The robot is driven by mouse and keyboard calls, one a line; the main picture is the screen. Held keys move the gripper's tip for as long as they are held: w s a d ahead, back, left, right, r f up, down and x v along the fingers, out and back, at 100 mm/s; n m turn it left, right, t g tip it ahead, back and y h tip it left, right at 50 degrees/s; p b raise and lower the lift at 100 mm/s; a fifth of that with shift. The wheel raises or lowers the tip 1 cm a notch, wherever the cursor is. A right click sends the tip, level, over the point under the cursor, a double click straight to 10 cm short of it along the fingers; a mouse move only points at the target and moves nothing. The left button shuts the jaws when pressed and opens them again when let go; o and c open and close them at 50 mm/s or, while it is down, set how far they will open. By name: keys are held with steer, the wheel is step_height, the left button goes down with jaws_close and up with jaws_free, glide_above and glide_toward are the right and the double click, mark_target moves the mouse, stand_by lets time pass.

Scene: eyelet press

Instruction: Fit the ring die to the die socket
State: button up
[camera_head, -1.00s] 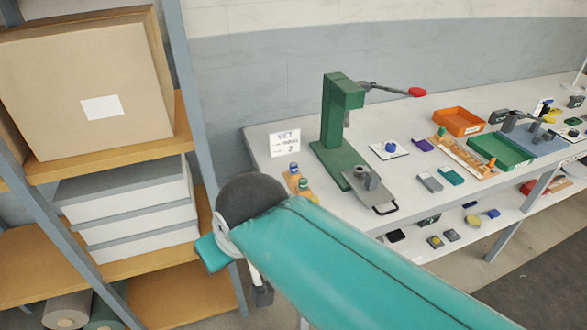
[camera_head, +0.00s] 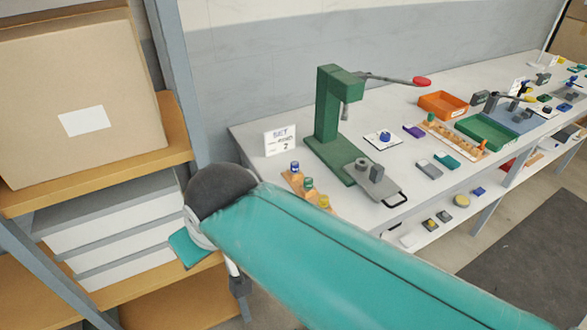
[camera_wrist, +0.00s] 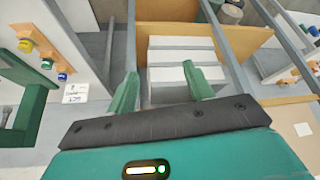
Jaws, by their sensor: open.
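The green eyelet press (camera_head: 328,125) stands at the left end of the table in the head view. A short grey cylinder (camera_head: 362,164) and a grey block (camera_head: 377,173) are on its base; I cannot tell which is the die socket. A wooden rack at the table's front edge holds blue (camera_head: 295,167), green (camera_head: 308,183) and yellow (camera_head: 324,201) topped pieces. I cannot pick out the ring die for certain. My gripper (camera_wrist: 160,70) is open and empty in the wrist view, away from the press, with white boxes beyond its fingers.
A shelf with a cardboard box (camera_head: 75,105) and stacked white boxes (camera_head: 115,225) stands at left, close to my arm. An orange tray (camera_head: 446,104), a green tray (camera_head: 487,131) and small parts lie right of the press. The press lever (camera_head: 421,82) sticks out right.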

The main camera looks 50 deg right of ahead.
steer(key=w+d+f+m+g+y, duration=0.1)
steer(key=w+d+m+y, duration=0.1)
steer(key=w+d+m, duration=0.65)
steer(key=w+d+m+y, duration=0.1)
steer(key=w+d+m, duration=0.5)
steer(key=d+m, duration=0.45)
steer(key=m+t+y, duration=0.1)
steer(key=m+t, duration=0.2)
steer(key=m, duration=0.9)
glide_toward(295, 164)
steer(key=x, duration=0.6)
steer(key=shift+w+d, duration=0.25)
steer(key=shift+w, duration=0.15)
steer(key=shift+n, duration=0.3)
steer(key=x, duration=0.5)
steer(key=shift+a+f, duration=0.35)
steer(key=c, duration=1.1)
